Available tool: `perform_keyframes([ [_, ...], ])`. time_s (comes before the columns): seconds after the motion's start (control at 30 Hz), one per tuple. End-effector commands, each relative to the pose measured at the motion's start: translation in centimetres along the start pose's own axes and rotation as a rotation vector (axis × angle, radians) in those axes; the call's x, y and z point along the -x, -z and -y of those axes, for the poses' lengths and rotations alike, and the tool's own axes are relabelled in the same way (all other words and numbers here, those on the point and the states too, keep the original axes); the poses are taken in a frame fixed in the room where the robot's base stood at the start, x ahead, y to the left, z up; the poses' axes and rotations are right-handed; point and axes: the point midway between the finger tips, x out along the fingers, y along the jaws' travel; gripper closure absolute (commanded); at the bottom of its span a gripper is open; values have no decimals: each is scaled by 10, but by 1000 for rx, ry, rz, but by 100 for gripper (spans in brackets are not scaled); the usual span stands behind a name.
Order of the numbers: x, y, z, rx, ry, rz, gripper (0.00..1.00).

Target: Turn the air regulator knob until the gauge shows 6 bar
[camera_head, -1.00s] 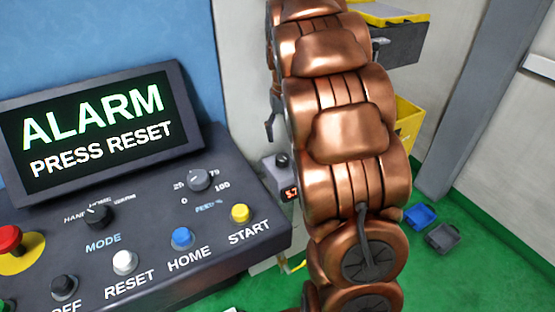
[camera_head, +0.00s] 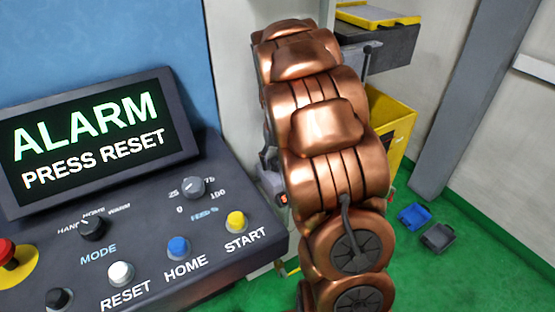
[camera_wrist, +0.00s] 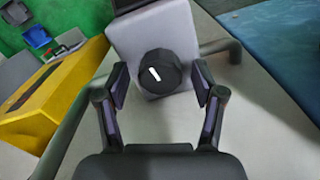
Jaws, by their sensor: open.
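In the wrist view a round black knob (camera_wrist: 160,72) with a white mark sits on a light grey housing (camera_wrist: 125,40). My gripper (camera_wrist: 160,88) is open, with one finger on each side of the knob; I cannot tell whether either touches it. In the head view my copper arm covers most of the regulator. Only a small part with a red display (camera_head: 284,199) shows at the arm's left edge, and its digits are not readable there.
The control panel (camera_head: 140,235) stands at left under a screen (camera_head: 88,140) reading "ALARM PRESS RESET". A yellow container (camera_head: 395,125) is behind my arm. A blue bin (camera_head: 415,215) and a dark bin (camera_head: 438,237) lie on the green floor at right.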

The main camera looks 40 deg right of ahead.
Motion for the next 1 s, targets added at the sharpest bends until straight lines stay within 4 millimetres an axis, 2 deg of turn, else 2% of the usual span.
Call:
perform_keyframes([
  [0.2,0,0,0,0,0,0,33],
  [0.77,0,0,0,0,1,1,91],
  [1.0,-3,0,1,-67,3,1,92],
])
